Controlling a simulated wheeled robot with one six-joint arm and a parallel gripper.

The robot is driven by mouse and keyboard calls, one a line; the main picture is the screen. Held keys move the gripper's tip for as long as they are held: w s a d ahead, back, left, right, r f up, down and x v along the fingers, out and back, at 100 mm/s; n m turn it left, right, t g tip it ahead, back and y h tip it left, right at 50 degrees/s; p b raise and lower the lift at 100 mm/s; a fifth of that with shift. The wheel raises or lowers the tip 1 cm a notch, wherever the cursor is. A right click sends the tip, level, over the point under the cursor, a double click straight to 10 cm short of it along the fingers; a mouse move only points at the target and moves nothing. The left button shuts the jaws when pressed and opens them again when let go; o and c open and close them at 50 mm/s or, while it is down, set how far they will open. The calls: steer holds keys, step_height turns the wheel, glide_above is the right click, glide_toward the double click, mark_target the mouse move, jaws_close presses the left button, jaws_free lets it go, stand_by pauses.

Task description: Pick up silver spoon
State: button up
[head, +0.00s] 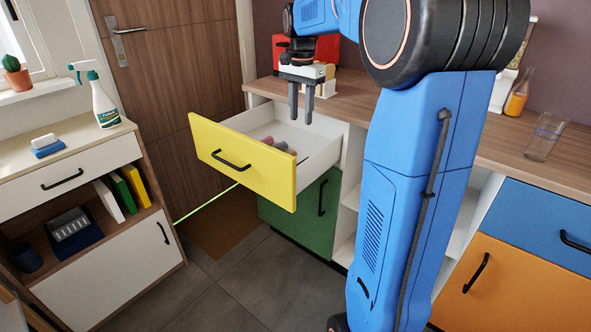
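No silver spoon can be made out in the head view. My gripper (301,119) points straight down above the open yellow-fronted drawer (241,161). Its two dark fingers are apart with nothing between them, so it is open and empty. Inside the drawer, behind its front panel, lie a small pinkish item (266,140) and a greyish item (281,146). They are too small to identify. The drawer front hides part of the drawer floor.
A wooden counter (340,88) runs behind, with a red object (322,52) at its far end. A glass (545,136) and a bottle (517,98) stand at right. A green cupboard door (305,213) is below the drawer. A white shelf unit (100,165) stands left, with free floor between.

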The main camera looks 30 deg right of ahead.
step_height(320, 180, down, 11)
steer(key=shift+f, duration=0.1)
steer(key=shift+a+f, duration=0.15)
steer(key=shift+f, duration=1.15)
steer(key=shift+a+f, duration=0.15)
steer(key=shift+f, duration=1.15)
jaws_close()
